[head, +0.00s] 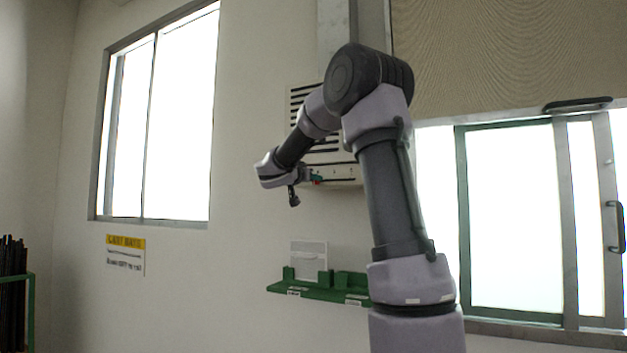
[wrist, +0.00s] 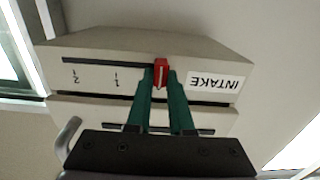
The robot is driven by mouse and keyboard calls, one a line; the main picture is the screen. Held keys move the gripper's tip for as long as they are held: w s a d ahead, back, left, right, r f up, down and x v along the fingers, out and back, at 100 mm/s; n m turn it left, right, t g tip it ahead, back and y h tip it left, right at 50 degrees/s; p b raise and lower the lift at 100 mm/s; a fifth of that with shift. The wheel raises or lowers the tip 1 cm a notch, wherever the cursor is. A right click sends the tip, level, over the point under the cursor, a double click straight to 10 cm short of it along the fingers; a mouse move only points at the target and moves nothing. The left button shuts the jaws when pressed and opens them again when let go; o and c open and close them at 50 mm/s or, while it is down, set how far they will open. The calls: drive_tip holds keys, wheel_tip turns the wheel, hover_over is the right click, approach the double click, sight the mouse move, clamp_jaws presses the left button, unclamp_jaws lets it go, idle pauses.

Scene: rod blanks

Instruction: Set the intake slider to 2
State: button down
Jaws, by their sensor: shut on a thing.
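The intake slider's red knob (wrist: 161,72) sits in a dark slot on the beige unit (wrist: 110,52), seen upside down in the wrist view. My gripper (wrist: 160,84) is shut on the knob, with one green finger on each side. The knob is at the right part of the slot, near the INTAKE label (wrist: 215,82). The mark 1 (wrist: 116,79) is left of the knob, and the mark 2 (wrist: 76,76) is farther left. Any mark behind the fingers is hidden. In the head view my gripper (head: 308,177) is at the unit's lower edge (head: 343,173).
A second slot shows beside the first, partly behind my fingers. A metal handle (wrist: 68,137) is at the left in the wrist view. A green wall shelf (head: 322,293) is below the unit in the head view. Windows (head: 165,115) stand on both sides.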

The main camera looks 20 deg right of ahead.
sight(347, 176)
drive_tip(key=s+d, duration=0.2)
drive_tip(key=s, duration=0.1)
drive_tip(key=s+d, duration=0.2)
drive_tip(key=s, duration=0.1)
drive_tip(key=s+d, duration=0.3)
drive_tip(key=shift+s, duration=0.1)
drive_tip(key=shift+s+d+f, duration=0.1)
drive_tip(key=shift+s+d, duration=0.15)
drive_tip(key=shift+d, duration=0.05)
drive_tip(key=c, duration=0.8)
unclamp_jaws()
drive_tip(key=shift+s+d, duration=0.1)
drive_tip(key=shift+s, duration=0.05)
